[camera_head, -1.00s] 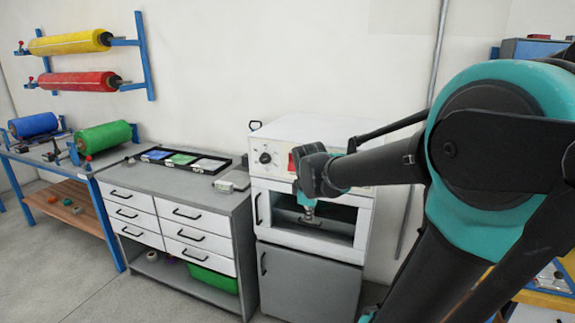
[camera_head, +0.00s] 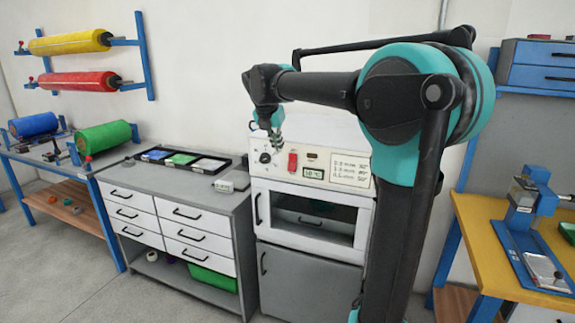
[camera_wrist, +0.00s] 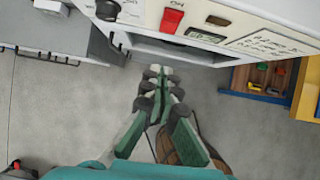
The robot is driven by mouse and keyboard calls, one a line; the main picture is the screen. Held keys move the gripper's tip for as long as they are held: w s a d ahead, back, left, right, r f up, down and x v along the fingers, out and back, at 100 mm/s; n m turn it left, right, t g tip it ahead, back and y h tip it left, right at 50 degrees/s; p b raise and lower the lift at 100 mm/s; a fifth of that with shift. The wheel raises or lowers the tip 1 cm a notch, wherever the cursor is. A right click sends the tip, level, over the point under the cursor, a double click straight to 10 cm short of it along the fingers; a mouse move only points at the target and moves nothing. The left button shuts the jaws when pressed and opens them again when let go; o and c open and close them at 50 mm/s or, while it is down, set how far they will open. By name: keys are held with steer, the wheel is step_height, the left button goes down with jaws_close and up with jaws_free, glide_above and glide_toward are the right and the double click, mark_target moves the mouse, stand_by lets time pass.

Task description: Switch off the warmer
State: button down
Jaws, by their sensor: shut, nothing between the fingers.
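The warmer (camera_head: 257,180) is a white box with a glass-fronted door, standing on a grey cabinet. Its front panel has a black knob (camera_head: 265,157), a red switch (camera_head: 292,161), a small display (camera_head: 313,173) with lit digits and a printed temperature label (camera_head: 349,171). My gripper (camera_head: 276,147) is shut and empty, its fingers pointing down in front of the panel between knob and red switch. The wrist view shows the shut fingertips (camera_wrist: 158,72) apart from the panel, with the red switch (camera_wrist: 172,20) and display (camera_wrist: 204,35) above them. The switch's on or off position cannot be told.
A grey drawer unit (camera_head: 170,190) with a black tray (camera_head: 185,161) stands left of the warmer. A yellow workbench (camera_head: 490,240) with a blue device (camera_head: 525,200) stands at right.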

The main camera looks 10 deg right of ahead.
steer(key=shift+f, duration=0.15)
glide_toward(290, 168)
step_height(290, 168, down, 5)
steer(key=s, duration=0.1)
steer(key=shift+w+d+f, duration=0.15)
steer(key=shift+w+d, duration=0.05)
steer(key=shift+w, duration=0.3)
steer(key=shift+w+d+f, duration=0.2)
steer(key=shift+w, duration=0.35)
steer(key=shift+w+d+f, duration=0.15)
steer(key=shift+w, duration=0.35)
steer(key=shift+w+d+f+t, duration=0.15)
steer(key=shift+f+t, duration=0.1)
steer(key=shift+t, duration=0.25)
steer(key=shift+r, duration=0.15)
